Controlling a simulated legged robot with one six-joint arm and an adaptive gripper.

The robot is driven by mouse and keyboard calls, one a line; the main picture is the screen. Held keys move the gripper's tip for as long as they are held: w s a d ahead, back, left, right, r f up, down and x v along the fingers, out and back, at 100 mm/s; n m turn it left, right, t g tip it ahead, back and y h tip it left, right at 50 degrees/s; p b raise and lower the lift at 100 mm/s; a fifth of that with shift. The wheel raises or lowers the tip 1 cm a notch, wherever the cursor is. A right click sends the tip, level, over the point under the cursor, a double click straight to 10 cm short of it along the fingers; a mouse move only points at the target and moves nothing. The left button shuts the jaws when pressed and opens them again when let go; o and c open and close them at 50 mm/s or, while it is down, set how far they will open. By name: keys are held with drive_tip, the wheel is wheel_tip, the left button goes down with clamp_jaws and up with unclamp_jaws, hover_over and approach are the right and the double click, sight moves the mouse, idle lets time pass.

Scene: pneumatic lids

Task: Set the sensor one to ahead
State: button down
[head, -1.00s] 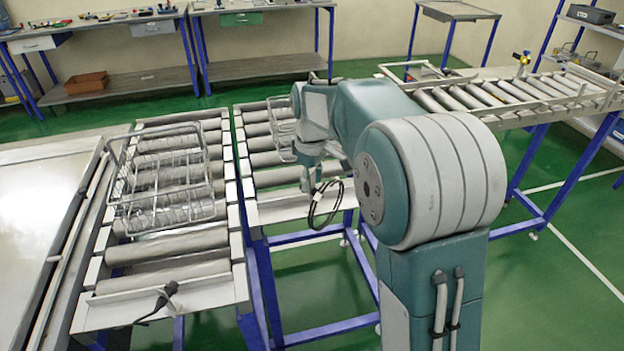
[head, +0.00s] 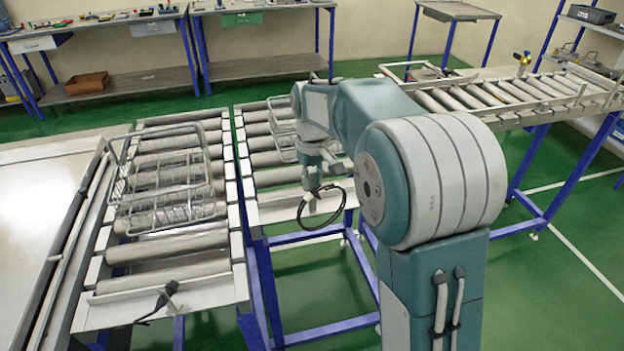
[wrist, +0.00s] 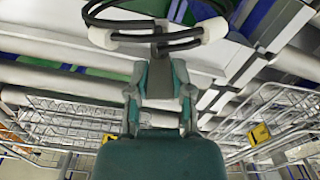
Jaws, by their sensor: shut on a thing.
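My gripper (head: 313,188) hangs over the near end of the middle roller conveyor, with its fingers closed on a black looped cable (head: 303,213). In the wrist view, the fingers (wrist: 160,58) meet at the dark band of the cable loop (wrist: 152,22), which has a white piece at each side. A small black lever-like device (head: 163,299) sits on the near end plate of the left conveyor, apart from my gripper. I cannot tell which part is sensor one, or which way it faces.
A wire basket (head: 165,180) stands on the left conveyor (head: 165,269). Another basket (head: 284,140) stands on the middle conveyor (head: 279,177), partly behind my arm. A third conveyor (head: 450,100) lies at the right. Benches (head: 265,68) line the back wall. Green floor is open in front.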

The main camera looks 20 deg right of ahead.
sight(312, 187)
drive_tip(key=shift+f+m, duration=0.15)
drive_tip(key=shift+m, duration=1.45)
drive_tip(key=c, duration=0.5)
unclamp_jaws()
wheel_tip(312, 187, up, 12)
drive_tip(key=shift+a, duration=0.1)
